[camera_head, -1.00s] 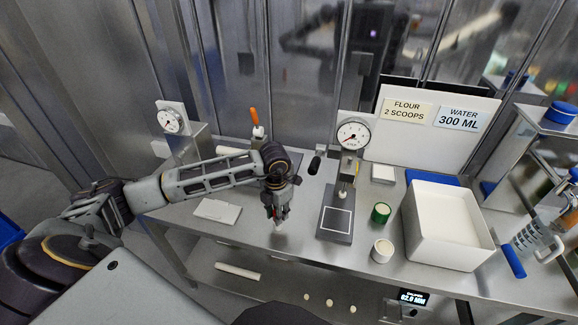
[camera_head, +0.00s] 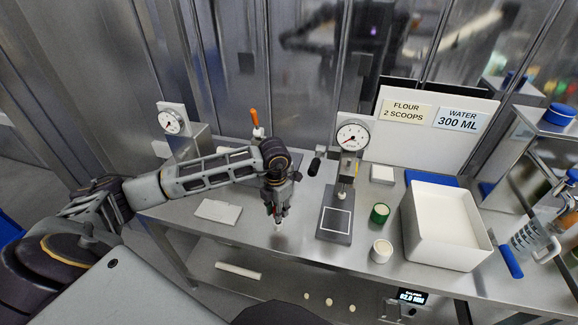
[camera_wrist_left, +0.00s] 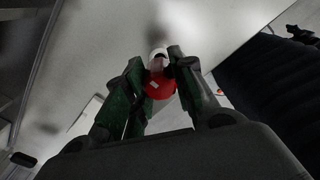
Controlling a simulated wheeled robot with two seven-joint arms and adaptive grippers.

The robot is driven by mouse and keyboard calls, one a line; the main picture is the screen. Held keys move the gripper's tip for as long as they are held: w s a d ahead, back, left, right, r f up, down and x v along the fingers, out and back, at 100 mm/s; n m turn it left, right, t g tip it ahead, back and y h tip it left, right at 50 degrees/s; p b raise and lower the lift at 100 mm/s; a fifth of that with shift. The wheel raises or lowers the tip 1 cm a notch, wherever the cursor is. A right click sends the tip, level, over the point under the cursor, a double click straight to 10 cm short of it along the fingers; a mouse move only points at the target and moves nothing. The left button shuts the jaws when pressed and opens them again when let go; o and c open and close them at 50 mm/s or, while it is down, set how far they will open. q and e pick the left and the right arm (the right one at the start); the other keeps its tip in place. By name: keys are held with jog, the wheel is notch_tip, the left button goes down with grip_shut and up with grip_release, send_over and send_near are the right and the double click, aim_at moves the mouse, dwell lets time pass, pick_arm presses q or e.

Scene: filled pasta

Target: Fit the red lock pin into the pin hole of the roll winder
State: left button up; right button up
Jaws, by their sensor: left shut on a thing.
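My left gripper (camera_head: 279,212) is above the front part of the steel bench, left of the press with the round gauge. In the left wrist view my left gripper (camera_wrist_left: 160,78) is shut on the red lock pin (camera_wrist_left: 159,88). The pin shows a round red head and a whitish part beyond it, between the two fingers. In the head view the fingers mostly hide the pin. I cannot clearly make out the roll winder or its pin hole. A device with an orange handle (camera_head: 254,118) stands behind my left arm, partly hidden by it. My right gripper is not in view.
The gauge press (camera_head: 335,222) stands right of my left gripper. Further right are a green container (camera_head: 380,213), a white cup (camera_head: 381,251) and a large white bin (camera_head: 447,255). A flat pale plate (camera_head: 217,211) lies on the left. The bench (camera_head: 285,242) is clear beneath the gripper.

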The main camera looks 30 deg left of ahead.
pick_arm(q)
jog(key=shift+r+p, duration=0.9)
jog(key=shift+r, duration=0.95)
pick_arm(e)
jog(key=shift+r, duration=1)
